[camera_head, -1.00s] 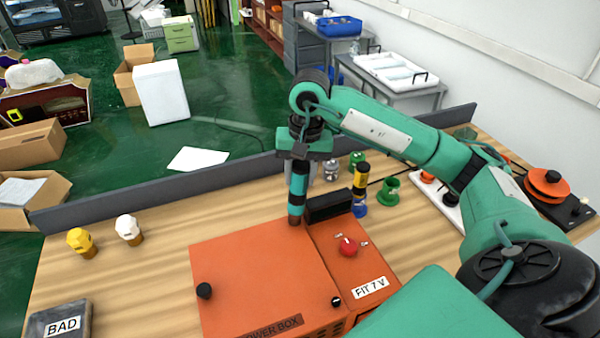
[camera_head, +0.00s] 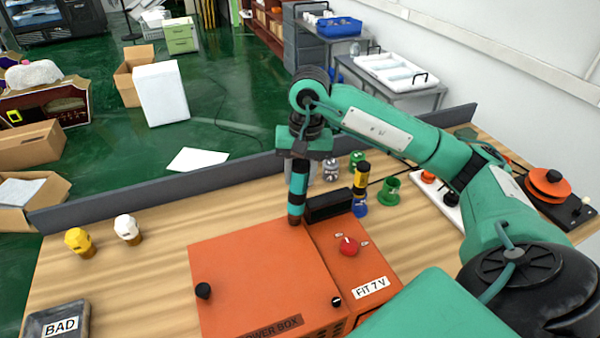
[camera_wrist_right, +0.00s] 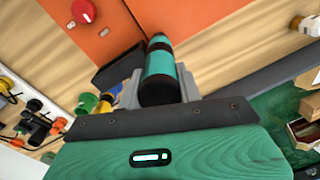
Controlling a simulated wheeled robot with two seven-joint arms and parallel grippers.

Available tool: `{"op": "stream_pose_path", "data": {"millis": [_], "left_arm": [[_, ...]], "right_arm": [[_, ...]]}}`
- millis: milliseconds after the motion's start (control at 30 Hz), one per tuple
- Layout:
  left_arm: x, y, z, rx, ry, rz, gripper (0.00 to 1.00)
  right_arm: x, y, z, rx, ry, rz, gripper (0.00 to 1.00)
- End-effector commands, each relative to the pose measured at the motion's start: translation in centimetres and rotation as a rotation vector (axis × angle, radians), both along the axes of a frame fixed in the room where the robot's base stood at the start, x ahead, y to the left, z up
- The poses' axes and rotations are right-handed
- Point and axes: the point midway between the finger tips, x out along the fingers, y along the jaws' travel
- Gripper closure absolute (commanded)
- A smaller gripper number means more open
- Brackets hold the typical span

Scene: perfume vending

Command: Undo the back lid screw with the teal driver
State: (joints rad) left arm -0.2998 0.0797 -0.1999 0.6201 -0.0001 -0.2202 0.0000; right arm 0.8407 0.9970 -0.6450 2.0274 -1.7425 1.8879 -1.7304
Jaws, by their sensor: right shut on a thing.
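My right gripper (camera_head: 303,158) is shut on the teal driver (camera_head: 298,188), which has black bands. The driver hangs upright, and its lower end is at the back edge of the orange power box (camera_head: 255,265). It also shows between the fingers in the right wrist view (camera_wrist_right: 160,68). The back lid screw is hidden beneath the driver, so I cannot tell whether the tip touches it. Two dark knobs show on the lid, a left one (camera_head: 203,291) and a front right one (camera_head: 336,301). My left gripper is not in view.
A black block (camera_head: 328,204) stands close to the right of the driver. A red knob (camera_head: 348,246) sits on the box's right part. A yellow-and-black driver (camera_head: 361,182) and a green holder (camera_head: 389,190) stand further right. A BAD tray (camera_head: 75,308) lies front left.

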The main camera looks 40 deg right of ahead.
Motion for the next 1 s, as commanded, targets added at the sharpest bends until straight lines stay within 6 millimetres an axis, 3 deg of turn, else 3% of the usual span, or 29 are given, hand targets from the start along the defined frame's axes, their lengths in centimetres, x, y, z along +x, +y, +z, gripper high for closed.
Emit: {"op": "stream_pose_path", "data": {"millis": [1000], "left_arm": [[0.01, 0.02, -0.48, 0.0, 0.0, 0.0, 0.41]], "right_arm": [[-0.03, 0.02, -0.19, 0.0, 0.002, 0.0, 0.92]]}}
